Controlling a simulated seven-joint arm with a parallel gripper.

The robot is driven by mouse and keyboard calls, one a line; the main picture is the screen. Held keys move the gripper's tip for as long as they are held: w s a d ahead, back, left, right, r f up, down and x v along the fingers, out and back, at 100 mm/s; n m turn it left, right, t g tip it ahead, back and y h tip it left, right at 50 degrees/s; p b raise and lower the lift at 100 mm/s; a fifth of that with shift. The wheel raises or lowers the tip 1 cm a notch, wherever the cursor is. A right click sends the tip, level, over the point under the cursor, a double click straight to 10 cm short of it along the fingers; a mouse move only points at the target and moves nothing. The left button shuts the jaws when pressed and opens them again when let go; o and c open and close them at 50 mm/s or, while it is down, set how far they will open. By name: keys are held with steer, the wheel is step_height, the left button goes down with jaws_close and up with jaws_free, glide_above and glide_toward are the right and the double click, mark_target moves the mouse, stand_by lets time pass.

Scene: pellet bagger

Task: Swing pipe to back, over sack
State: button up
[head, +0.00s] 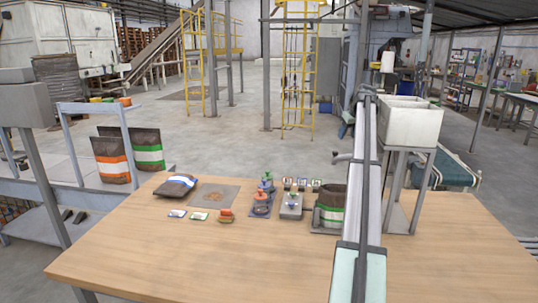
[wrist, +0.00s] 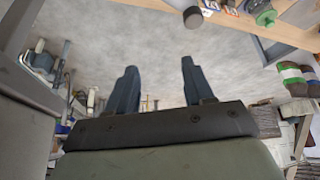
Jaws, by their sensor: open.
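A short grey pipe (head: 344,157) with a bent end sticks out to the left from behind my arm in the head view; the rest of it is hidden. An open brown sack with a green band (head: 330,207) stands upright on the table, below the pipe and partly behind my arm. In the wrist view my gripper (wrist: 157,78) has its two dark fingers wide apart with nothing between them. A round grey end (wrist: 192,16), apparently the pipe's, shows beyond the fingertips, apart from them. My gripper cannot be made out clearly in the head view.
White bins (head: 411,122) stand on a grey frame at the right. The table's front is clear. Two sacks (head: 112,160) stand on a left shelf.

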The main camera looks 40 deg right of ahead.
steer(key=w+a+f+n, duration=0.1)
steer(key=w+a+f, duration=0.4)
steer(key=w+a, duration=0.5)
steer(key=w+a+f+n, duration=0.1)
steer(key=w+a+f, duration=0.4)
steer(key=w+a, duration=0.6)
steer(key=shift+w+a+f+n+y, duration=0.15)
steer(key=shift+a+n+y, duration=0.25)
steer(key=shift+a, duration=1.9)
